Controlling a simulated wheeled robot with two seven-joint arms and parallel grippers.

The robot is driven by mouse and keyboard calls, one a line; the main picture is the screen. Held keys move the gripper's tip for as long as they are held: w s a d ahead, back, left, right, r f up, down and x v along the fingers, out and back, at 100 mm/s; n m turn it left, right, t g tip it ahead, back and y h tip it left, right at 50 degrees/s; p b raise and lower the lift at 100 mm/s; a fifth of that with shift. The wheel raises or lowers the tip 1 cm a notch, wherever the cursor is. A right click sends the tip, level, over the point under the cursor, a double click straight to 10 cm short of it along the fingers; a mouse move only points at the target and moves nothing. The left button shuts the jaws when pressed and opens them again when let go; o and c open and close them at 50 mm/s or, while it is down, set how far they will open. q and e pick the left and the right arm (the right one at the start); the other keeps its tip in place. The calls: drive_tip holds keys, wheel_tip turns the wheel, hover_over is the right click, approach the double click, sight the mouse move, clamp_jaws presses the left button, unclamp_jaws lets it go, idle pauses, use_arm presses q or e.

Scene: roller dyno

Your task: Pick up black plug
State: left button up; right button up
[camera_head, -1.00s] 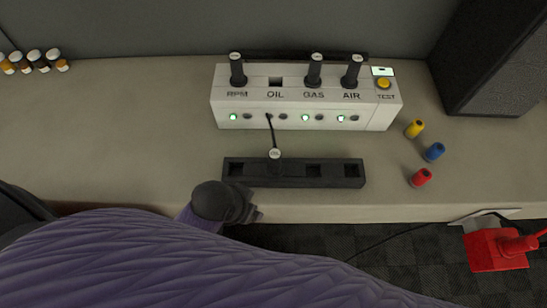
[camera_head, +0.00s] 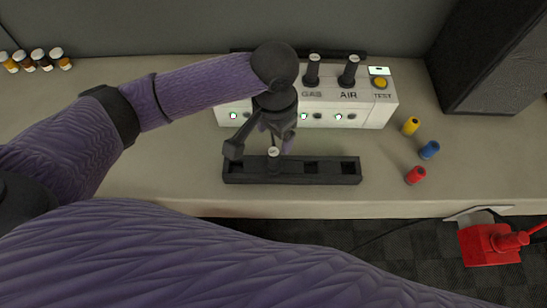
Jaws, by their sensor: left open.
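A black plug (camera_head: 273,155) with a round white top stands upright in the black slotted holder (camera_head: 335,172) on the bench. My left gripper (camera_head: 257,150) is over the left part of the holder, close to this plug, with its jaws apart and nothing seen between them. I cannot tell whether a finger touches the plug. Two more black plugs, over GAS (camera_head: 313,70) and AIR (camera_head: 348,72), stand in the white panel (camera_head: 375,112). My left arm hides the panel's left part, with the RPM and OIL places. My right gripper is not in view.
Yellow (camera_head: 411,126), blue (camera_head: 429,150) and red (camera_head: 415,174) cylinders stand at the right of the panel. A dark speaker-like box (camera_head: 490,65) is behind them. Several small bottles (camera_head: 40,59) are at the far left. The bench's front edge is just below the holder.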

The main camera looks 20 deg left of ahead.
sight(273, 152)
use_arm(q)
wheel_tip(273, 152, down, 10)
drive_tip(key=b, duration=0.2)
drive_tip(key=shift+s+r+b, duration=0.1)
drive_tip(key=shift+r+b, duration=0.15)
drive_tip(key=shift+b, duration=0.05)
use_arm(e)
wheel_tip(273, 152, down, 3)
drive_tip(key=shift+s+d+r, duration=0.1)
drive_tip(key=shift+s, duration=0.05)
use_arm(q)
drive_tip(key=shift+c, duration=0.2)
